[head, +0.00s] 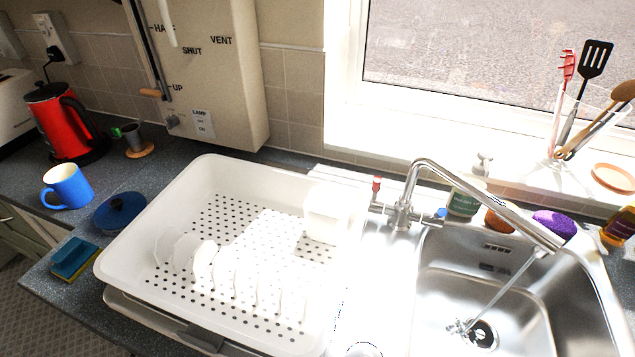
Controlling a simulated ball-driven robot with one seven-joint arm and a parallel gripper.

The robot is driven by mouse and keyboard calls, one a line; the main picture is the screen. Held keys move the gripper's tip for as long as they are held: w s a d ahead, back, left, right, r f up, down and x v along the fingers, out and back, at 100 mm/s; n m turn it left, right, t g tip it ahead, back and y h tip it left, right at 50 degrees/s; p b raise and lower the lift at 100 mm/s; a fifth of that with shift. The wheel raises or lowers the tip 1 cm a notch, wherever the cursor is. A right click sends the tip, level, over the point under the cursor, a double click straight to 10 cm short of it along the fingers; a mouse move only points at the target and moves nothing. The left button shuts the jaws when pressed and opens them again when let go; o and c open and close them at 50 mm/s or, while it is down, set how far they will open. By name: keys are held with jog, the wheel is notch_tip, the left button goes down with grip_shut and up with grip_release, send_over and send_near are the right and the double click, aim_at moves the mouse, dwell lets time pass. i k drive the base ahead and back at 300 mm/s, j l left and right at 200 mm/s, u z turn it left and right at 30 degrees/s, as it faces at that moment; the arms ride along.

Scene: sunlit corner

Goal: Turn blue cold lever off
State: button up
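The blue cold lever (440,214) is on the right side of the chrome mixer tap (403,213), at its base. A red lever (376,186) stands upright on the tap's left side. The tap's spout (490,205) reaches over the steel sink (486,285) to the right. A thin stream of water (505,290) runs from the spout's end toward the drain (482,333). My gripper is not in this view.
A blue mug (68,187) stands far left.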

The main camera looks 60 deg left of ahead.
aim_at(431, 218)
jog(key=u, duration=1.05)
